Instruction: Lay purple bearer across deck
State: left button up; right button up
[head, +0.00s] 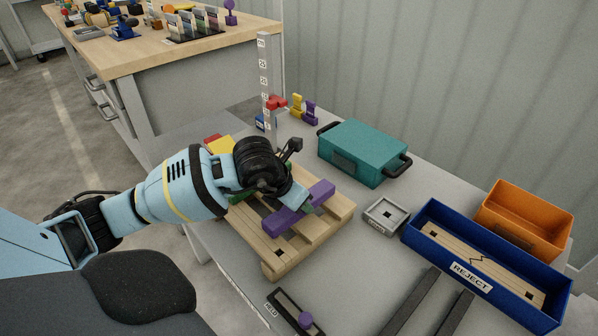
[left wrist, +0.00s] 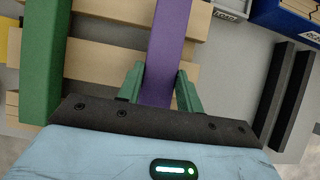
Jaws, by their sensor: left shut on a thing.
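The purple bearer (head: 298,208) is a long bar at the wooden pallet-like deck (head: 278,263), lying crosswise over its slats. It also shows in the left wrist view (left wrist: 165,45), running between the fingers. My left gripper (head: 310,208) is shut on the bearer, and in the left wrist view its green fingers (left wrist: 160,88) stand on either side of it. I cannot tell whether the bearer touches the slats. A green bar (left wrist: 45,65) lies across the slats, left of the purple one in the left wrist view. My right gripper is not in view.
A teal case (head: 364,152), a small grey tray (head: 384,214), a blue REJECT bin (head: 425,213) holding a cracked board, and an orange bin (head: 525,212) stand right of the deck. Two dark rails (head: 410,300) lie in front. A marked post (head: 266,80) stands behind.

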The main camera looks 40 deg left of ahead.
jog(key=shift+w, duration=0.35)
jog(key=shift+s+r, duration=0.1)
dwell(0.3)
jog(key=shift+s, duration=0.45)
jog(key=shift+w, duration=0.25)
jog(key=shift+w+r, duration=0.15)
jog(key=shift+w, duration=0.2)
pick_arm(q)
jog(key=shift+p, duration=0.3)
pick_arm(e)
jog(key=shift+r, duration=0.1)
